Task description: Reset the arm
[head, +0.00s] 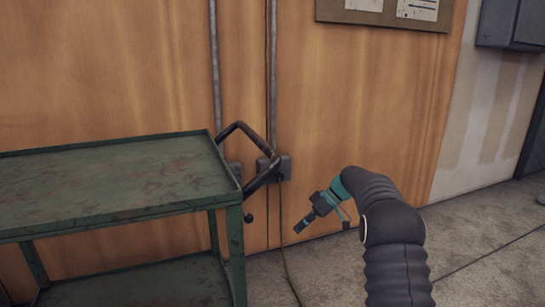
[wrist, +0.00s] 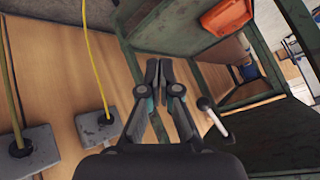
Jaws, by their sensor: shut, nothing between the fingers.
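My gripper (head: 304,223) is in front of the wooden wall, right of the green cart (head: 105,180) and apart from it in the head view. My arm comes in from the lower right and bends over to the left. In the wrist view my gripper (wrist: 158,72) shows its two fingers close together, shut and with nothing between them. No flanged pipe can be made out in either view.
The cart's dark handle (head: 243,135) juts right, near grey wall boxes (head: 284,167) with conduits. A yellow cable (wrist: 95,75) hangs nearby. An orange object (wrist: 226,16) shows in the wrist view. The floor (head: 480,235) at right is clear.

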